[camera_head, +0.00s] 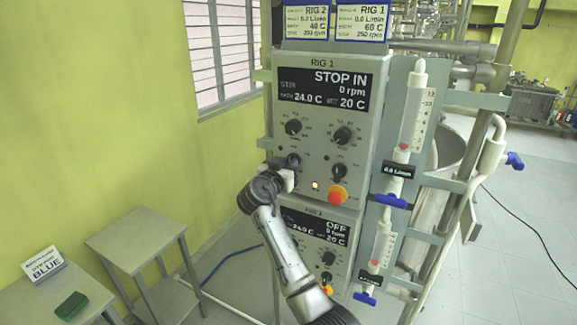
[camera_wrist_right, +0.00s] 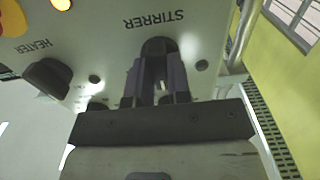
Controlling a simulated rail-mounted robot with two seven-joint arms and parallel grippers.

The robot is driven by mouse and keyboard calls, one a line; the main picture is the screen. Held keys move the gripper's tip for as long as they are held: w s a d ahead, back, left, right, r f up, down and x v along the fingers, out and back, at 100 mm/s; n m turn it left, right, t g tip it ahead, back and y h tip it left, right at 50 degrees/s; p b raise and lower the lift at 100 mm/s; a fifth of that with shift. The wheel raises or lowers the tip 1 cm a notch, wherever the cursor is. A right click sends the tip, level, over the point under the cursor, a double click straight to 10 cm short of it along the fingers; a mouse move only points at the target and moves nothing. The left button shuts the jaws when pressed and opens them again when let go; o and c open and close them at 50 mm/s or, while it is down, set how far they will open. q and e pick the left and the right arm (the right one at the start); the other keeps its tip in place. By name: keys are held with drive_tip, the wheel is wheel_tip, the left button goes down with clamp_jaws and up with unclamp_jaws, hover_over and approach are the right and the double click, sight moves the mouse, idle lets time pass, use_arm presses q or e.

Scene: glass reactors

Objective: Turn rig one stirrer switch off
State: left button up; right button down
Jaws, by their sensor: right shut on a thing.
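The rig 1 panel (camera_head: 325,120) is a grey box on a frame. Its display (camera_head: 322,92) reads STOP IN, 0 rpm, 24.0 C and 20 C. The black stirrer switch (camera_head: 293,160) is at the panel's lower left; in the right wrist view it sits under the word STIRRER (camera_wrist_right: 158,46). My right gripper (camera_head: 288,178) is at this switch, and in the right wrist view its two fingers (camera_wrist_right: 160,82) are shut on either side of it. The fingers partly hide the switch, and I cannot tell its pointer direction. My left gripper is not in view.
The heater knob (camera_wrist_right: 47,78), a lit lamp (camera_head: 315,185) and a red-orange button (camera_head: 337,194) sit right of the stirrer switch in the head view. Below is another panel (camera_head: 318,234) reading OFF. Dosing columns (camera_head: 413,110) stand at the right, small tables (camera_head: 135,236) at the left.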

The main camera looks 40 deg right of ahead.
idle(0.3)
drive_tip(key=c, duration=1.5)
unclamp_jaws()
drive_tip(key=o, duration=0.4)
drive_tip(key=shift+o, duration=0.2)
drive_tip(key=b+v, duration=0.2)
drive_tip(key=v, duration=1.1)
drive_tip(key=shift+s+a, duration=0.2)
drive_tip(key=shift+a, duration=0.15)
